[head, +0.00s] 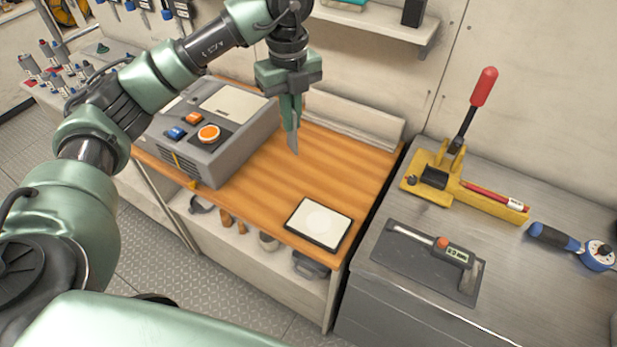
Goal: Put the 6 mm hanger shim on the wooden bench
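My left gripper (290,112) is above the wooden bench (335,163), pointing down. Its fingers are shut on a thin, flat grey piece (293,143), which looks like the hanger shim; no size marking is readable. The piece hangs upright below the fingertips, its upper part hidden between them. I cannot tell whether its lower end touches the bench top. My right gripper is not in view.
A grey machine (210,130) with coloured buttons stands on the bench's left. A black-framed white pad (320,222) lies at its front right. The bench middle is clear. A grey worktop to the right holds a yellow lever tool (440,180), a digital gauge (452,252) and a blue-handled tool (555,238).

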